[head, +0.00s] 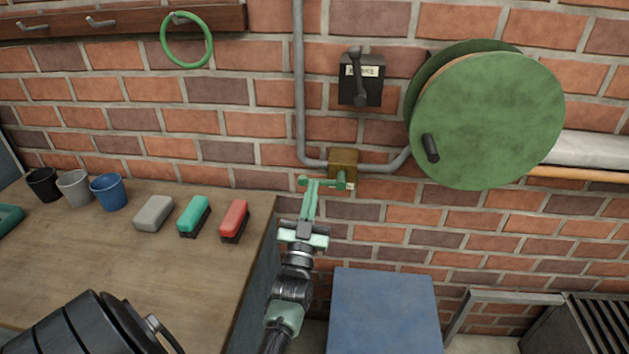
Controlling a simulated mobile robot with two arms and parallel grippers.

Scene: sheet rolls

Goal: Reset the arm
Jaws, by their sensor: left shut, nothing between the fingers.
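My left arm rises from the bottom middle of the head view. Its green gripper (322,184) is shut and empty, with its tips pointing up toward the brick wall. My right gripper is not in view.
A wooden bench (120,262) on the left bears several cups and three brushes. A blue block (383,312) stands below right of my gripper. On the wall are a large green reel (490,115), a lever switch box (360,85) and a green ring (163,40).

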